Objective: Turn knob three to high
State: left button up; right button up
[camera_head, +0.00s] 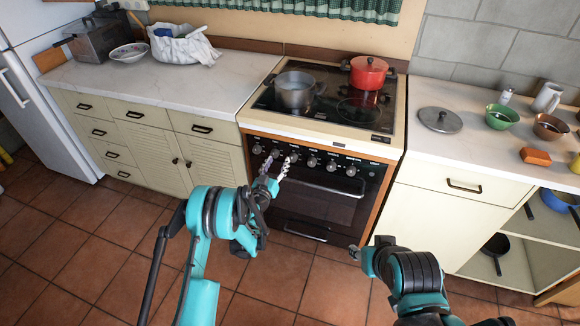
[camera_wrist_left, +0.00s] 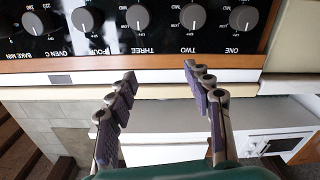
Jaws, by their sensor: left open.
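Knob three (camera_wrist_left: 138,18) is a round grey knob on the black stove panel, labelled THREE. The left wrist view shows the panel upside down. Its white mark points to the picture's bottom, toward its label. In the head view, knob three (camera_head: 293,158) is beside my left gripper's fingertips. My left gripper (camera_head: 277,166) is open and empty in front of the panel. In the wrist view its two fingers (camera_wrist_left: 160,74) are apart, short of the knob row in the picture. My right gripper (camera_head: 355,252) is low in front of the oven, too small to read.
Knob two (camera_wrist_left: 194,17) and knob four (camera_wrist_left: 86,18) flank knob three. The oven door handle (camera_head: 325,187) is below the panel. A grey pot (camera_head: 294,92) and a red pot (camera_head: 368,72) stand on the cooktop. The tiled floor before the oven is clear.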

pick_arm(q)
jog(key=h, duration=0.1)
send_near(292, 160)
jog(key=shift+m+g, duration=0.4)
jog(key=b+x, duration=0.1)
jog(key=x, duration=0.2)
jog(key=b+x, duration=0.1)
jog(key=x, duration=0.2)
jog(key=shift+w+r, duration=0.25)
jog(key=shift+w, duration=0.15)
jog(key=shift+w+d+r+b, duration=0.15)
jog(key=shift+w+d+b, duration=0.15)
jog(key=shift+w, duration=0.3)
jog(key=shift+a, duration=0.1)
jog(key=c, duration=1.2)
